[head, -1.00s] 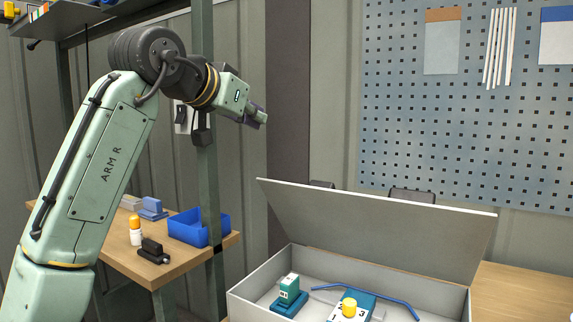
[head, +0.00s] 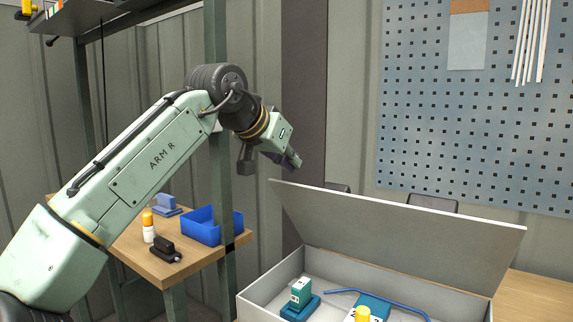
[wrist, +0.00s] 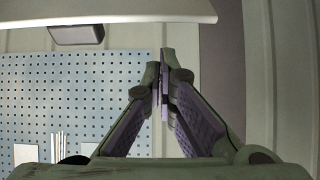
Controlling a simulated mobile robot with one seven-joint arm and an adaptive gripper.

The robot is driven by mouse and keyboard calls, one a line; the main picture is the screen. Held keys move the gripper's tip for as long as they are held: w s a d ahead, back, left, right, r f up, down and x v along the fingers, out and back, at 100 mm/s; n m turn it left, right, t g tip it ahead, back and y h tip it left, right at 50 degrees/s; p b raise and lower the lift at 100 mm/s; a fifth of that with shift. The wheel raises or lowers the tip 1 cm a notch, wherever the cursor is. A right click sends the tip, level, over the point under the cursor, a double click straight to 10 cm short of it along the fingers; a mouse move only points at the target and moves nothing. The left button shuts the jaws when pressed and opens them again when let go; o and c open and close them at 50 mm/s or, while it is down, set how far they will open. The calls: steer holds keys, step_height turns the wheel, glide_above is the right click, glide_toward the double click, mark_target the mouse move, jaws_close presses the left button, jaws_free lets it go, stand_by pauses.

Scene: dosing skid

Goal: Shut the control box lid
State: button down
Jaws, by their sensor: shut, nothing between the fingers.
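The control box (head: 268,290) is a light grey open box at the lower right of the head view. Its lid (head: 400,232) stands raised and leans back, hinged at the far side. The lid's pale edge and surface also seem to show at the top of the wrist view (wrist: 120,10). My gripper (head: 294,163) is shut and empty, just above and left of the lid's upper left corner, apparently not touching it. In the wrist view my gripper's fingertips (wrist: 163,58) meet.
Inside the box are a green block on a blue base (head: 301,294), a yellow-knobbed part (head: 362,313) and a blue rod (head: 372,296). At left, a wooden shelf holds a blue bin (head: 206,228), a white-and-orange bottle (head: 148,228) and a black part (head: 165,252). A green post (head: 219,190) stands beside the arm.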

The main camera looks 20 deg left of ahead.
steer(key=shift+s+a+f, duration=0.3)
steer(key=shift+s+f, duration=0.1)
steer(key=shift+s, duration=0.35)
steer(key=shift+s+f, duration=0.15)
steer(key=shift+f, duration=0.05)
